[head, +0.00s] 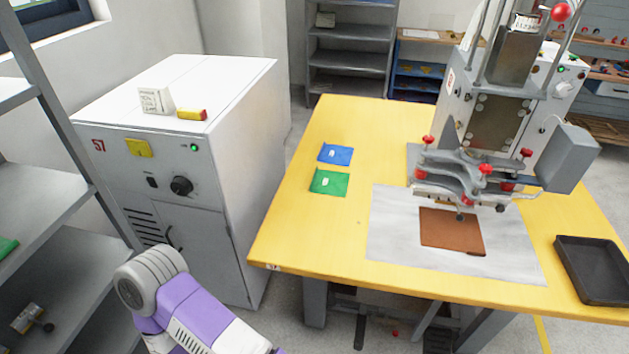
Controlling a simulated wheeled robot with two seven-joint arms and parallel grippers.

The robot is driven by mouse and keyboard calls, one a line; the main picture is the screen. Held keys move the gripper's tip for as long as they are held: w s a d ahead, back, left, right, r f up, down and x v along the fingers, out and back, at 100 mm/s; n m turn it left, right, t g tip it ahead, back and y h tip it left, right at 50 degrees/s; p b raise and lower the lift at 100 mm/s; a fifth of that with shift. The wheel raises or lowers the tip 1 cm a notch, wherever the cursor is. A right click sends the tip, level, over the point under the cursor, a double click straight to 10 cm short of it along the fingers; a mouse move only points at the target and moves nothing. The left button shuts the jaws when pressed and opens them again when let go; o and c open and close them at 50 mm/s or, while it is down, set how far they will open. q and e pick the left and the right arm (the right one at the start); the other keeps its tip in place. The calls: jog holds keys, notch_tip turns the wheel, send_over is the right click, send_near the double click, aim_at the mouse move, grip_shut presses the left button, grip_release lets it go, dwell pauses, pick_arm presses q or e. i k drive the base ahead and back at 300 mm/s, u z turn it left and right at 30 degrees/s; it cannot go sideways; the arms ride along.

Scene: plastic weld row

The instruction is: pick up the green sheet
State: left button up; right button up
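The green sheet (329,182) lies flat on the left part of the yellow table (300,235). It has a small white label on it. A blue sheet (335,154) lies just behind it. Part of my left arm shows at the bottom left, in front of the white cabinet and below the table's front edge. Its gripper is outside the view. My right gripper is not in view either.
A welding press (490,120) stands on the table's right half. A brown sheet (451,231) lies on the grey plate (390,225) under it. A black tray (597,270) is at the right edge. A white cabinet (225,150) stands left of the table.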

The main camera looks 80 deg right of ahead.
aim_at(324, 182)
jog(key=z, duration=1.6)
